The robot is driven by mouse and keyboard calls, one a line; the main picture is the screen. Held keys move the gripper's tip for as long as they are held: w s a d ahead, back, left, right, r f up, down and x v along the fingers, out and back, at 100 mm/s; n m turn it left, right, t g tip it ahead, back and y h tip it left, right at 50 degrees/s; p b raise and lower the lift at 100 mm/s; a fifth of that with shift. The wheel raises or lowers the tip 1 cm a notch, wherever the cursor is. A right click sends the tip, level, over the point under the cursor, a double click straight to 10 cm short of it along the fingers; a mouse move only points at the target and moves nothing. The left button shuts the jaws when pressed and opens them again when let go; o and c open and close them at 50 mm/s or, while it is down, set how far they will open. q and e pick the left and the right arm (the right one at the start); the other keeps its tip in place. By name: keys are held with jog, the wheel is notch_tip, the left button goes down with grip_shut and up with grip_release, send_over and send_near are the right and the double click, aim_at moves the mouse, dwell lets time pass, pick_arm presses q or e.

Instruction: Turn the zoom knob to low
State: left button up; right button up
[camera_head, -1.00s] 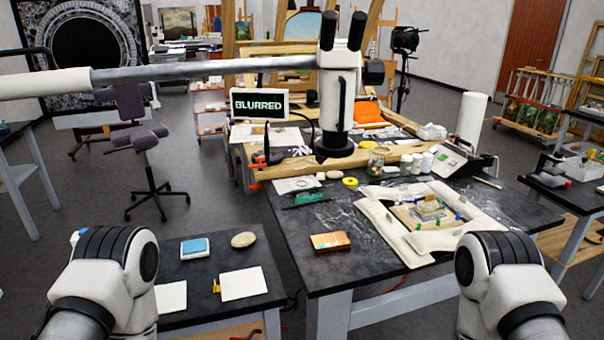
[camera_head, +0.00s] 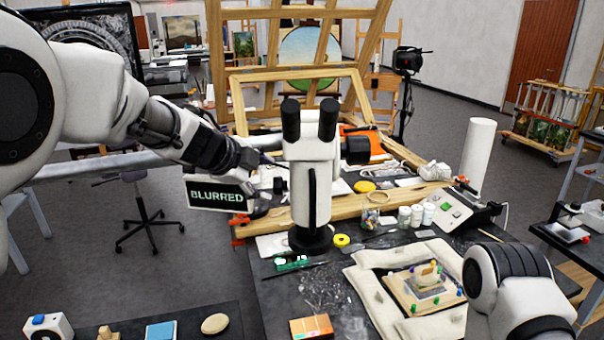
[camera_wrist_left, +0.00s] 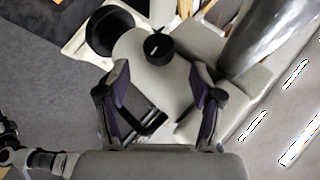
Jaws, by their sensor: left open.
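The microscope (camera_head: 309,190) stands upright on the black table, with two black eyepieces on top. In the left wrist view, a small round black knob (camera_wrist_left: 158,48) with a white pointer mark sits on the pale microscope body (camera_wrist_left: 150,78). I take it as the zoom knob; I cannot read any low or high marking. My left gripper (camera_head: 262,163) is at the left side of the microscope head in the head view. Its two fingers (camera_wrist_left: 161,88) are spread apart, empty, with the knob beyond the gap between them. My right gripper is out of view; only my right arm shows.
A screen reading BLURRED (camera_head: 218,195) stands left of the microscope, just below my left gripper. Jars (camera_head: 417,213) and a white cylinder (camera_head: 477,150) stand at right.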

aim_at(274, 182)
pick_arm(q)
jog(key=shift+w+d+r, duration=0.1)
jog(key=shift+w+d, duration=0.3)
jog(key=shift+w, duration=0.25)
jog(key=x, duration=0.2)
jog(key=p+x, duration=0.1)
jog(key=x, duration=0.2)
jog(key=shift+a+f, duration=0.1)
jog(key=shift+f, duration=0.4)
jog(key=shift+s+a+r, duration=0.4)
jog(key=shift+s+a, duration=0.2)
jog(key=shift+s, duration=0.05)
jog(key=c, duration=0.9)
jog(key=shift+s, duration=0.1)
jog(key=shift+c, duration=1.2)
jog(key=shift+d, duration=0.1)
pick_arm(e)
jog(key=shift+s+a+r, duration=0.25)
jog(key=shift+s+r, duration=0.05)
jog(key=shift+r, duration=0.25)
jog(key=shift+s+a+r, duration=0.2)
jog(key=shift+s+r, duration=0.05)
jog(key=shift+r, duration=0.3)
